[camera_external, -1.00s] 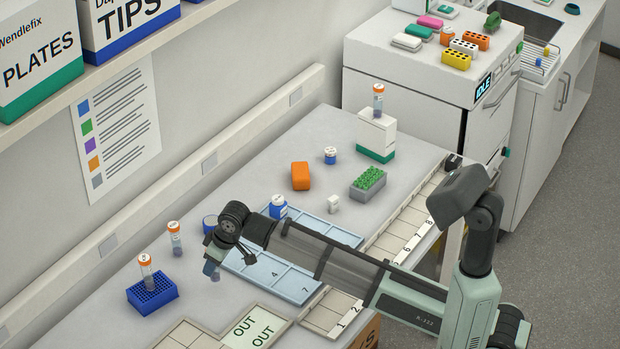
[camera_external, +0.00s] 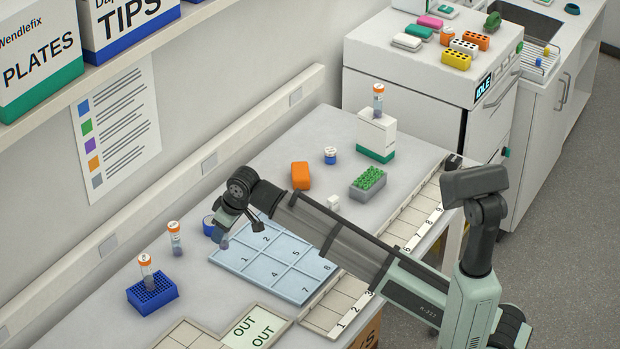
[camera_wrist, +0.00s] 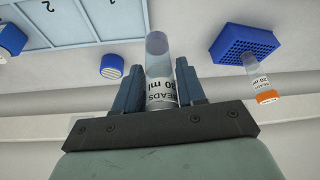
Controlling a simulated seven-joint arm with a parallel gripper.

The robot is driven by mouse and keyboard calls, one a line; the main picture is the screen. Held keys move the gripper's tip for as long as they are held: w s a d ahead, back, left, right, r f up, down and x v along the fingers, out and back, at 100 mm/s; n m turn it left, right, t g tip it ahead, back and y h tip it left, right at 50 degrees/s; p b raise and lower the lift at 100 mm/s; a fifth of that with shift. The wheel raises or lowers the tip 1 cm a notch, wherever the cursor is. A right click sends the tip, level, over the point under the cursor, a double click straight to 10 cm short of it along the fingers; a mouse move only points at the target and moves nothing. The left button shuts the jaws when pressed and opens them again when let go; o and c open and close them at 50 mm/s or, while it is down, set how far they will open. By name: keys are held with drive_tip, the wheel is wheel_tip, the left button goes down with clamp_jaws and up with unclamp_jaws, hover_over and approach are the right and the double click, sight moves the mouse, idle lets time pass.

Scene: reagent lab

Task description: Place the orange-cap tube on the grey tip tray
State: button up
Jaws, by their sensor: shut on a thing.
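My gripper (camera_external: 225,232) is above the table, beside the left corner of the pale blue numbered tray. It is shut on a clear tube with grey contents, whose lower end shows below the fingers (camera_external: 224,243). The grey tip tray (camera_external: 362,193), with green tips on top, stands well to the right on the table. Other orange-cap tubes are one in the blue rack (camera_external: 146,268), one standing beside it (camera_external: 174,240), and one on a white box (camera_external: 378,98).
The blue rack (camera_external: 152,300) is at the left. A blue jar (camera_external: 209,225) stands by my gripper. An orange box (camera_external: 300,176), a small white item (camera_external: 333,203) and a blue-white jar (camera_external: 330,155) stand near the grey tray. The numbered blue tray (camera_external: 262,275) looks empty.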

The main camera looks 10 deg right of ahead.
drive_tip(key=w+d+r+m+t+h, duration=0.1)
drive_tip(key=w+d+r+m, duration=0.15)
drive_tip(key=w+d, duration=1.25)
drive_tip(key=w+d+r+m+h, duration=0.1)
drive_tip(key=w+d+m, duration=0.3)
drive_tip(key=w+d, duration=1.1)
drive_tip(key=m, duration=0.1)
hover_over(369, 179)
drive_tip(key=shift+t, duration=0.3)
drive_tip(key=shift+f, duration=4.45)
drive_tip(key=o, duration=1)
drive_tip(key=shift+f, duration=0.1)
drive_tip(key=v, duration=1.2)
drive_tip(key=shift+a, duration=0.25)
